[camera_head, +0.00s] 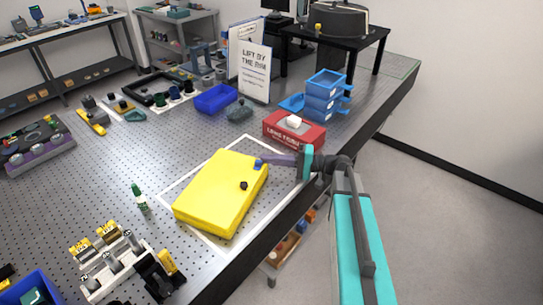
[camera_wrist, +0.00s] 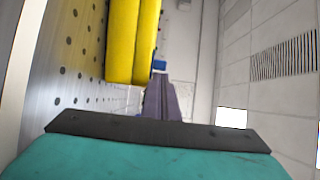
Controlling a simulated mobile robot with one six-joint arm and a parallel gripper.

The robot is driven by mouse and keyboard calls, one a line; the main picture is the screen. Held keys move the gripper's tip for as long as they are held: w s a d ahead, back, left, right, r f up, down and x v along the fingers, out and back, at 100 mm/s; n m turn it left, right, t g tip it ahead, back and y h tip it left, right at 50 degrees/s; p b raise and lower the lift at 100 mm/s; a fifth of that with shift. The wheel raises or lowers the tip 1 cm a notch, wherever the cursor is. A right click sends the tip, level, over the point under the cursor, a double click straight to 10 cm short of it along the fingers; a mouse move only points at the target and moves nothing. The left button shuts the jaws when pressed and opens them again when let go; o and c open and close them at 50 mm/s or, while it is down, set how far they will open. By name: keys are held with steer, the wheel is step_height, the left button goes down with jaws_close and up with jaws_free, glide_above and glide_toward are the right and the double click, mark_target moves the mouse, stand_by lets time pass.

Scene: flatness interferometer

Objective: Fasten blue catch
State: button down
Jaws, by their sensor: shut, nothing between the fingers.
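A yellow case (camera_head: 222,192) lies closed on the perforated metal table, inside a white outlined rectangle. The small blue catch (camera_head: 259,164) is on its edge near my arm, and a black catch or knob (camera_head: 243,185) is farther along that edge. My gripper (camera_head: 268,160) has purple fingers that are shut and empty, with the tips at the blue catch. In the wrist view the fingers (camera_wrist: 160,88) point at the blue catch (camera_wrist: 159,66) beside the yellow case (camera_wrist: 133,40). I cannot tell whether they touch it.
A red tissue box (camera_head: 294,131) stands just behind my gripper, with blue stacked bins (camera_head: 325,95) beyond it. The table edge runs close along the right, with open floor beyond.

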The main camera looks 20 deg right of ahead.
steer(key=shift+s, duration=0.1)
stand_by(0.3)
steer(key=shift+s+a+b, duration=1.15)
steer(key=shift+s+b, duration=0.05)
steer(key=shift+s, duration=0.25)
steer(key=shift+w, duration=0.1)
steer(key=shift+w+d, duration=0.3)
steer(key=shift+w, duration=0.05)
steer(key=w+d, duration=0.1)
steer(key=w+d+b, duration=0.1)
steer(key=shift+d+f, duration=0.15)
steer(key=shift+d, duration=0.2)
steer(key=b+v, duration=0.3)
steer(key=v, duration=0.6)
steer(key=shift+s, duration=0.1)
